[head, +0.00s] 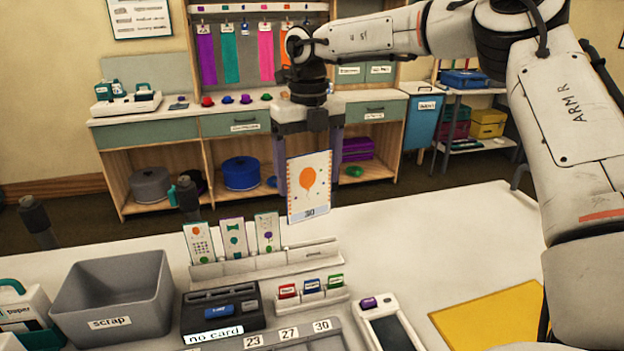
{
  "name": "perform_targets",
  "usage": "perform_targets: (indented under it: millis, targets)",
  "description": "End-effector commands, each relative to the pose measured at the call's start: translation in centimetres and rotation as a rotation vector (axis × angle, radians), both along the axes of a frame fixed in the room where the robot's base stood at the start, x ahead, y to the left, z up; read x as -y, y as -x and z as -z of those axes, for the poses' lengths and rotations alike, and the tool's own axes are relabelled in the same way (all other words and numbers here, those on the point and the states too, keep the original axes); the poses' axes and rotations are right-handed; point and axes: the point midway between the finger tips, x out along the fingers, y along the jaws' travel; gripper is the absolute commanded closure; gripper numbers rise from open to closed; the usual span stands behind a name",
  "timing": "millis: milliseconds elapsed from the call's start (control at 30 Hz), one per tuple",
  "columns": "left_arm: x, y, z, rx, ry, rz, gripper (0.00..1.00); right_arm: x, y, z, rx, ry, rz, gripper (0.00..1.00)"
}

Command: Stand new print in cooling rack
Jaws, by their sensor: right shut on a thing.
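My right gripper (307,152) is shut on a white card (308,187) printed with an orange balloon and the number 30. It holds the card upright in the air above the far part of the white table. Below and to the left stands a white slotted rack (236,264). Several printed cards (233,239) stand in its left slots, and its right part is empty. The held card is apart from the rack. My left gripper is not in view.
A grey scrap bin (112,297) and a black printer (222,312) reading "no card" stand at the front left. Small colored blocks (312,286) sit in a holder before the rack. A handheld device (388,325) and yellow mat (495,318) lie right. The table's right middle is clear.

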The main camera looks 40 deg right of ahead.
Motion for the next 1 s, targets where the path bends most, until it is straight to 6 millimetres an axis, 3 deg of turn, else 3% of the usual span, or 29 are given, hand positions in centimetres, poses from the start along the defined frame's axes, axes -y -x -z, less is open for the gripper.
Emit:
perform_targets:
  millis: [100, 233, 1000]
  targets:
    - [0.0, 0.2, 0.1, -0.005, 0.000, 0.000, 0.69, 1.2, -0.6, 1.7, -0.001, 0.000, 0.138, 0.29]
    - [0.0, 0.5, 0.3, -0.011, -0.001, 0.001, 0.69, 1.7, -0.8, 2.6, 0.000, -0.001, 0.211, 0.29]
    - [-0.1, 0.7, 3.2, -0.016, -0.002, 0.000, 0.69, 1.8, -0.8, 7.1, 0.001, -0.002, 0.219, 0.29]
